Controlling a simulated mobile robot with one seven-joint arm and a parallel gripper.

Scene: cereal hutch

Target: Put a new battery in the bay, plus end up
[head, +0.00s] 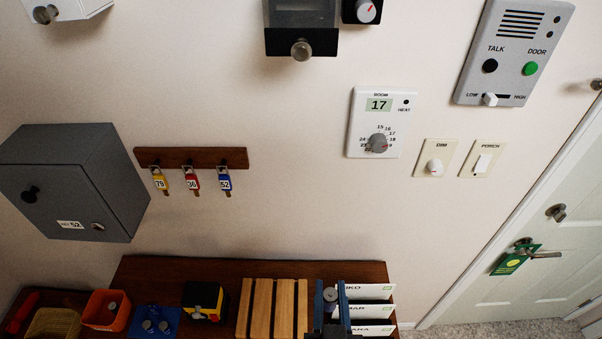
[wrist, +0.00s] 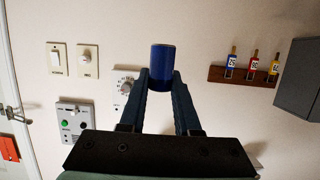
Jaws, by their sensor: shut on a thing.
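My gripper (head: 331,300) is at the bottom of the head view, in front of the shelf's right part. It is shut on a blue cylinder, apparently a battery (wrist: 162,65), whose body stands between the fingers in the wrist view. Its round grey end (head: 330,294) shows in the head view; I cannot tell whether that end is plus. Two more round-ended batteries (head: 155,324) stand in a blue holder (head: 172,315) on the left. A black and yellow device (head: 204,300) is right of that holder; I cannot make out a bay in it.
A slatted wooden rack (head: 263,308) and white name cards (head: 372,311) flank my gripper on the brown shelf (head: 220,268). Above are a key rack (head: 210,153), a grey cabinet (head: 75,180), a room dial (head: 378,143) and an intercom (head: 514,70).

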